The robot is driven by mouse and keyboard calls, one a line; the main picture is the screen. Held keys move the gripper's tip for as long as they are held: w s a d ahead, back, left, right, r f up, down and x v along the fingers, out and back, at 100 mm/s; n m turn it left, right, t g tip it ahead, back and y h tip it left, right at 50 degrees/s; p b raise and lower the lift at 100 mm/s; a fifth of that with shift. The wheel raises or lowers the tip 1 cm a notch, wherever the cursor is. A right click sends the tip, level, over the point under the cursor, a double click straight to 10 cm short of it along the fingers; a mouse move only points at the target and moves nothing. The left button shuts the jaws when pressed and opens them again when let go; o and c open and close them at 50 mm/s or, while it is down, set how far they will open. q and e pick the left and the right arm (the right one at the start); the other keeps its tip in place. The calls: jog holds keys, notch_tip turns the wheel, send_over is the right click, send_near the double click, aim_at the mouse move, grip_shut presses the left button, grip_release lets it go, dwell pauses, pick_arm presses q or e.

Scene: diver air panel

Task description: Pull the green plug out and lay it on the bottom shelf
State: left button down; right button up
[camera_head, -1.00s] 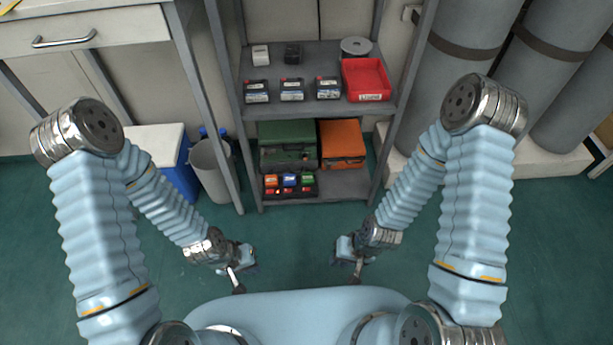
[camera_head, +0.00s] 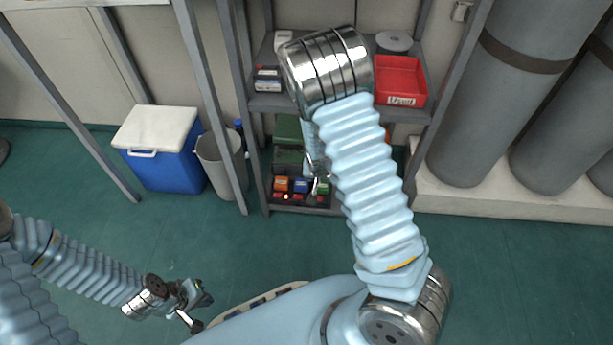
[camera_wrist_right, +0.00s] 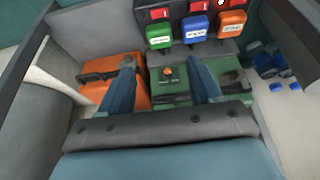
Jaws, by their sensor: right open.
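The green plug (camera_wrist_right: 159,36) sits in the panel (camera_head: 283,198) on the bottom shelf (camera_head: 290,211), in a row with a blue plug (camera_wrist_right: 194,28) and an orange plug (camera_wrist_right: 231,23). In the right wrist view it is the leftmost of the row, under a red switch. My right gripper (camera_wrist_right: 165,88) is open, with its two fingers apart and nothing between them; the green plug lies beyond the fingertips. In the head view my right arm hides part of the shelf around it. My left gripper (camera_head: 203,299) is low at the left, away from the shelf; its jaws are too small to judge.
A red bin (camera_head: 401,78) is on the shelf above. A grey waste bin (camera_head: 220,165) and a blue cooler (camera_head: 160,148) stand left of the rack. Floor in front is clear.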

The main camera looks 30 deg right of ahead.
aim_at(322, 187)
jog(key=b+x, duration=0.3)
jog(key=x, duration=1)
jog(key=shift+d+f, duration=0.1)
jog(key=shift+f, duration=0.25)
jog(key=c, duration=0.9)
jog(key=shift+o, duration=0.2)
jog(key=shift+r, duration=0.1)
jog(key=shift+r+p, duration=1)
jog(key=shift+r, duration=0.7)
